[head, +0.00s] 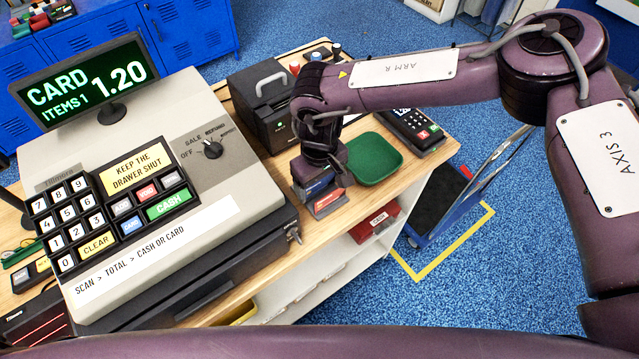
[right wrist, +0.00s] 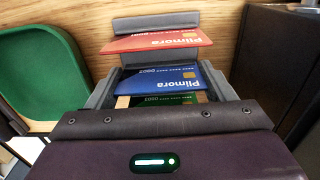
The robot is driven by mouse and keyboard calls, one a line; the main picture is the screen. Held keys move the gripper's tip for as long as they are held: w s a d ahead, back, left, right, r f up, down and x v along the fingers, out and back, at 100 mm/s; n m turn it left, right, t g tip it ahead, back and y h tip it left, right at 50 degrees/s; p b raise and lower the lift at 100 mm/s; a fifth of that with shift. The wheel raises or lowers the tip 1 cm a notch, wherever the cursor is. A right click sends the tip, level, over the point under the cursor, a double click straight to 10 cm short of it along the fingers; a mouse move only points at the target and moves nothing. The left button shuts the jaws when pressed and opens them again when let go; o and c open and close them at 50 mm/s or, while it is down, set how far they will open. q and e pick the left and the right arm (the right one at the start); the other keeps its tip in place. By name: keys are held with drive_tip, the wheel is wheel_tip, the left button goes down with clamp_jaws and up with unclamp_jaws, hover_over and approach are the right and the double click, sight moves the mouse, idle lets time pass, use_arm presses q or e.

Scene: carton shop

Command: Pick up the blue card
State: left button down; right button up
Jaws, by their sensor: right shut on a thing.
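The blue card (right wrist: 160,80) stands in a grey stepped card rack (right wrist: 157,24), between a red card (right wrist: 157,42) and a green card (right wrist: 170,98) in the right wrist view. My right gripper (right wrist: 163,86) is shut on the blue card, with one finger at each side of it. In the head view my right gripper (head: 320,180) points down at the rack, beside the green tray, and hides much of the cards. The red card (head: 328,201) shows just in front of it. My left gripper is not in view.
A green tray (head: 375,160) lies right of the rack, with a card terminal (head: 412,127) behind it. A black box with a handle (head: 262,105) stands behind left. The cash register (head: 170,200) fills the left, its display reading CARD 1.20. The counter edge is close in front.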

drive_tip(key=shift+r, duration=0.55)
wheel_tip(320, 180, up, 10)
drive_tip(key=b, duration=0.4)
wheel_tip(320, 180, up, 9)
hover_over(319, 189)
drive_tip(key=shift+w, duration=0.15)
drive_tip(key=shift+o, duration=1.4)
